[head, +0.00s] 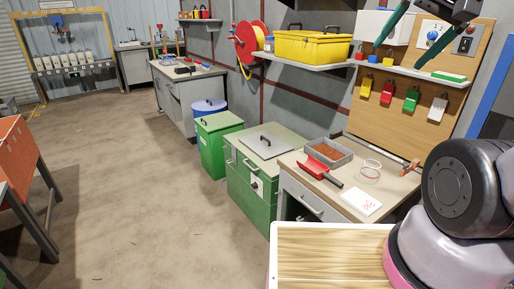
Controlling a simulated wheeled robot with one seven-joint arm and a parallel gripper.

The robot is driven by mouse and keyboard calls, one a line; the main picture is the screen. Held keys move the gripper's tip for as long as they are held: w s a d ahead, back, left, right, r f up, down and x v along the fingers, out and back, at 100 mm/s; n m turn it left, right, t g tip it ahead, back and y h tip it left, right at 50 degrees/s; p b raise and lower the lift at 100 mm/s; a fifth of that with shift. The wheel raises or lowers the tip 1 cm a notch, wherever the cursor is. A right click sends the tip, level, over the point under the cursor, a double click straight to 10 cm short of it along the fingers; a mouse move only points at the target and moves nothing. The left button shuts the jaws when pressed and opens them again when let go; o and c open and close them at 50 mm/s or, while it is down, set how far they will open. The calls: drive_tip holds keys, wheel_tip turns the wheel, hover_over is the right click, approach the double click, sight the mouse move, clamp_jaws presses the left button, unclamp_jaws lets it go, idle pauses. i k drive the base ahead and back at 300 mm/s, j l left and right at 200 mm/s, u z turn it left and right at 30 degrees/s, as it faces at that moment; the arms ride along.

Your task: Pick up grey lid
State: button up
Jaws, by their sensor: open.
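The grey lid (277,147) is a flat square plate with a dark handle on its top. It lies flat on top of the green cabinet (251,190) in the middle of the head view. My gripper (441,55) is at the upper right edge of the view, with two dark teal fingers spread wide apart. It is open and nothing shows between the fingers. It appears well away from the lid, up and to the right in the picture.
Right of the lid, a workbench (393,182) holds a grey tray (342,160), a red-bladed tool (313,169) and a white card (361,201). A green bin (213,150) stands left of the cabinet. A shelf with a yellow toolbox (312,49) hangs above.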

sight(264, 143)
drive_tip(key=u, duration=0.3)
drive_tip(key=z, duration=0.4)
drive_tip(key=i+j+z, duration=0.15)
drive_tip(key=z, duration=0.2)
drive_tip(key=i+j+z, duration=0.1)
drive_tip(key=j+z, duration=0.2)
drive_tip(key=i+j+z, duration=0.1)
drive_tip(key=j+z, duration=0.25)
drive_tip(key=i+j+z, duration=0.15)
drive_tip(key=j+z, duration=0.15)
drive_tip(key=j, duration=1)
drive_tip(key=j+z, duration=0.3)
drive_tip(key=j, duration=1)
drive_tip(key=j+z, duration=0.1)
drive_tip(key=j, duration=0.3)
drive_tip(key=k+j, duration=0.15)
drive_tip(key=j, duration=0.2)
drive_tip(key=k+j+z, duration=0.15)
drive_tip(key=j, duration=0.25)
drive_tip(key=i+j+u, duration=0.1)
drive_tip(key=i+u, duration=0.15)
